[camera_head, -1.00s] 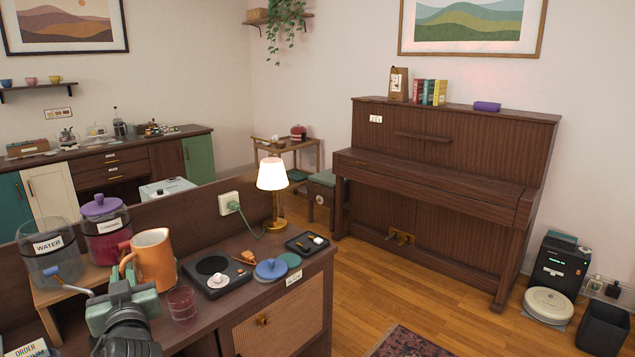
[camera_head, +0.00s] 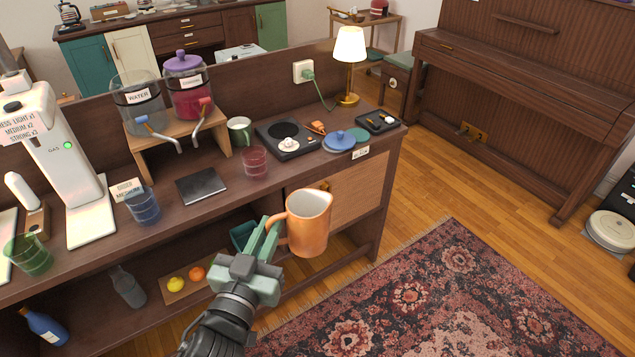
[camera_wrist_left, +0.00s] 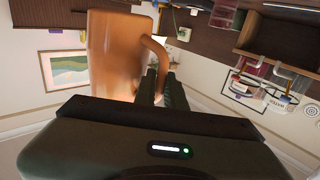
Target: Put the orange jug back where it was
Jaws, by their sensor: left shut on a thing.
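The orange jug (camera_head: 308,224) is upright in the air in front of the wooden counter (camera_head: 222,200), in the head view. My left gripper (camera_head: 274,236) is shut on the jug's handle, on the jug's left side. In the left wrist view the jug (camera_wrist_left: 114,55) fills the upper left and appears upside down, with the handle between the fingers (camera_wrist_left: 158,88). The jug looks empty inside, as far as its opening shows. My right gripper is not in view.
On the counter are a black square pad (camera_head: 201,186), a pink glass (camera_head: 254,161), a green mug (camera_head: 239,130), a black hotplate (camera_head: 272,146) and two dispensers on a wooden stand (camera_head: 142,160). A lamp (camera_head: 349,48) stands at the back right. Open floor and a rug (camera_head: 400,295) lie right.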

